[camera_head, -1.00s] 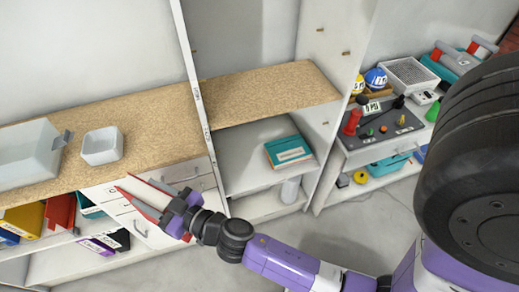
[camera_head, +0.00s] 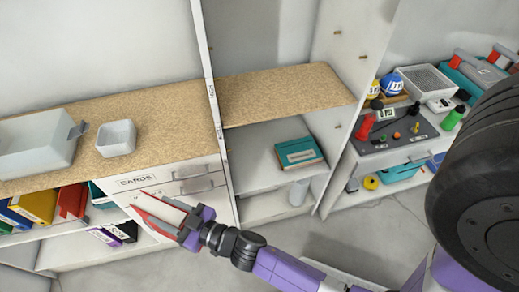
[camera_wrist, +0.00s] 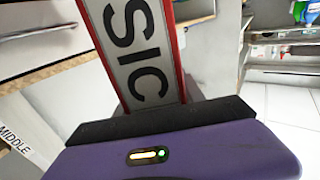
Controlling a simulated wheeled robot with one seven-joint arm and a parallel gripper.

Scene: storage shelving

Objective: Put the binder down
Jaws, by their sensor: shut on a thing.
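My gripper (camera_head: 168,217) is shut on a red binder (camera_head: 163,209), which is held edge-on in front of the white drawer unit. In the wrist view the binder (camera_wrist: 142,50) rises from the dark jaw edge. Its spine has red borders and a white label with the black letters "SIC"; the rest of the label is out of frame.
A wood-topped counter (camera_head: 165,120) carries a large grey bin (camera_head: 35,145) and a small one (camera_head: 116,138). A drawer reads "CARDS" (camera_head: 137,181). A teal book or binder (camera_head: 298,151) lies on the middle bay's shelf. Tools crowd the right unit.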

